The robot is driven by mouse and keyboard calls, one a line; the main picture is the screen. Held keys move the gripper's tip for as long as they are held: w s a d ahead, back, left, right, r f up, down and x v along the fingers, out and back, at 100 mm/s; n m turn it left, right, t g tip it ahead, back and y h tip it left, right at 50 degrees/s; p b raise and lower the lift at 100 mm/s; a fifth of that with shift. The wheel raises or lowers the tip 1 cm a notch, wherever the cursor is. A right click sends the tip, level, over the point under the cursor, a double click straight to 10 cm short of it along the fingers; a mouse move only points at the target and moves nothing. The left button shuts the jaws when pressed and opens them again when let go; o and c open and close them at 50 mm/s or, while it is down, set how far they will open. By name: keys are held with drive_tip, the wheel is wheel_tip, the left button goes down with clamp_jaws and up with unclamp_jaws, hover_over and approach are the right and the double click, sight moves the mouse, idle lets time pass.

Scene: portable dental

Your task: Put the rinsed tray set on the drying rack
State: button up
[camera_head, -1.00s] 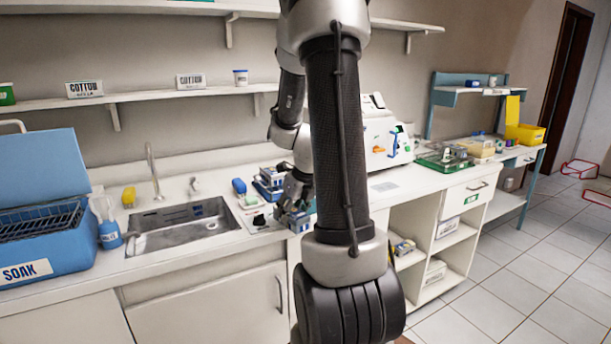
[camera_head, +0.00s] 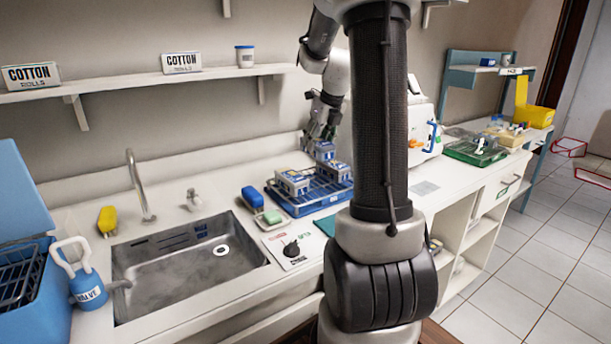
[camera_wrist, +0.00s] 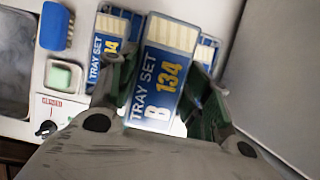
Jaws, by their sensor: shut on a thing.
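My gripper (camera_head: 318,138) is shut on a blue and white tray set (camera_head: 324,151), held over the back of the blue drying rack (camera_head: 312,205) on the counter. Two more tray sets stand on the rack, a left one (camera_head: 292,183) and a right one (camera_head: 334,171). In the wrist view, they show partly behind the held set, on its left (camera_wrist: 108,45) and right (camera_wrist: 206,50). Whether the held set touches the rack is unclear.
Left of the rack are a blue brush (camera_head: 252,197), a green soap block (camera_head: 272,217), a control plate with a black knob (camera_head: 291,247) and the sink (camera_head: 190,265). A white machine (camera_head: 420,135) stands to the right. A wall shelf (camera_head: 150,80) hangs above.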

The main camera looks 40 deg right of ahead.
drive_tip(key=shift+w+d+f, duration=0.1)
drive_tip(key=shift+w+f, duration=0.1)
drive_tip(key=shift+w, duration=0.15)
wheel_tip(320, 180, down, 9)
drive_tip(key=shift+f, duration=0.2)
drive_tip(key=o, duration=1)
drive_tip(key=shift+o, duration=0.2)
